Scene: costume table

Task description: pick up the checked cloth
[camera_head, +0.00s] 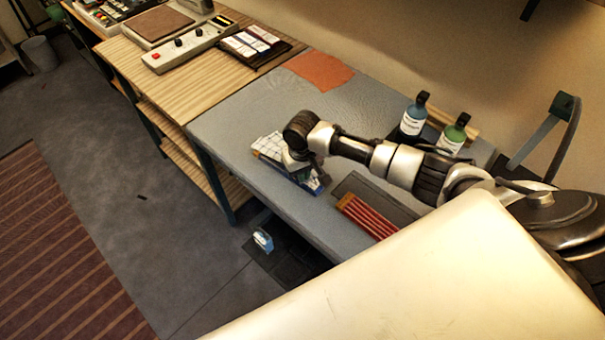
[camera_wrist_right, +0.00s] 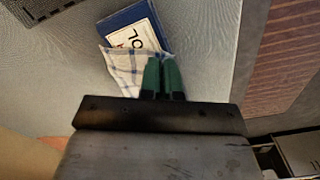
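The checked cloth (camera_head: 270,145), white with thin dark lines, lies over a dark blue book-like item (camera_head: 312,183) near the front edge of the grey table. My right gripper (camera_head: 294,162) is down at the cloth and hides part of it. In the right wrist view the cloth (camera_wrist_right: 124,70) shows beside the green fingers (camera_wrist_right: 161,62), which are close together at its edge. The cloth appears pinched between them, though the contact is partly hidden. The blue item (camera_wrist_right: 130,18) with a white label shows beyond the fingertips. My left gripper is not in view.
Two bottles (camera_head: 414,116) stand at the back right behind my right arm. A tray of red sticks (camera_head: 370,216) lies right of the cloth. An orange-brown cloth (camera_head: 319,70) lies at the back left. The grey tabletop (camera_head: 235,125) left of the checked cloth is clear.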

